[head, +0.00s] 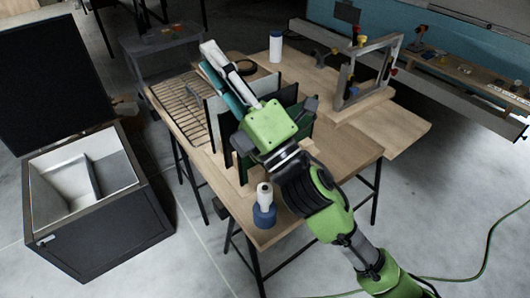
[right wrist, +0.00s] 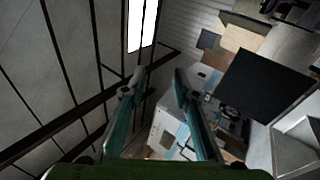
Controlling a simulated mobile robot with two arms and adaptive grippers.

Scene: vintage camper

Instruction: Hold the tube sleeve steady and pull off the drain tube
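A white cylinder (head: 264,193) stands upright in a short blue collar (head: 264,215) at the table's front corner. They look like the drain tube and its sleeve, but I cannot be sure. Nothing grips them. My right gripper (head: 208,58) is above the table, well behind and left of that pair, pointing away from it. In the right wrist view its two fingers (right wrist: 156,83) are apart with nothing between them. My left gripper is not in view.
A wooden table (head: 345,150) carries dark upright panels, a wire rack (head: 181,107), a metal frame (head: 367,70) and another white cylinder (head: 276,47) with a blue top. An open dark chest (head: 100,230) stands at left. A green cable (head: 485,250) lies on the floor at right.

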